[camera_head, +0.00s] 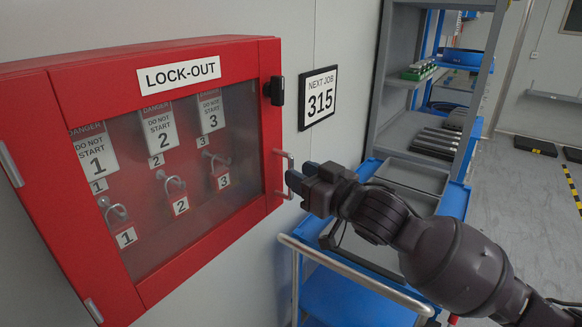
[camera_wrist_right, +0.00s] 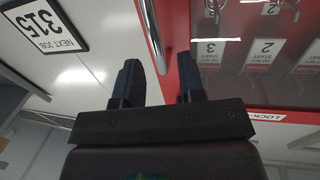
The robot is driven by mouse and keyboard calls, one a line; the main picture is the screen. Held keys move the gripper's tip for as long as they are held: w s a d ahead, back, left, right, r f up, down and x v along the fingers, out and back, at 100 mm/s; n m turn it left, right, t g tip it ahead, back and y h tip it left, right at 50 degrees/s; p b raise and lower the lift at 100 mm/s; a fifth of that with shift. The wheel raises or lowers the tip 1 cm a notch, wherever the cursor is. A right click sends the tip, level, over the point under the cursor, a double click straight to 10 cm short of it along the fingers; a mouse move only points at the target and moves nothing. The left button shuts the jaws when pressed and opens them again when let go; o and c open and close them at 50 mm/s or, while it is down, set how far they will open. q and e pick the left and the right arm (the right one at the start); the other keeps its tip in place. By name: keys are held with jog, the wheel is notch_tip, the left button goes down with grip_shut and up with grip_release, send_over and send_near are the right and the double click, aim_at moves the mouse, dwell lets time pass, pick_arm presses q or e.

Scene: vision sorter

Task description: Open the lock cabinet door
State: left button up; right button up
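The red lock cabinet (camera_head: 165,55) hangs on the wall at the left of the head view, and its windowed door looks shut. The door handle (camera_head: 290,174), a thin upright bar, is on the door's right edge; it also shows in the right wrist view (camera_wrist_right: 153,35). My right gripper (camera_head: 301,174) is just right of the handle. In the right wrist view its fingers (camera_wrist_right: 158,75) are apart, with the handle showing between them and a gap on both sides. Contact cannot be seen. My left gripper is not in view.
A black block (camera_head: 276,91) sits at the door's upper right edge. Numbered padlocks (camera_head: 180,205) and tags hang behind the window. A "315" sign (camera_head: 318,97) is on the wall. A blue cart (camera_head: 345,300) with a metal rail stands below my right arm, with shelving (camera_head: 405,95) behind.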

aim_at(290, 201)
jog(key=shift+x, duration=1.85)
jog(key=shift+c, duration=0.2)
grip_shut()
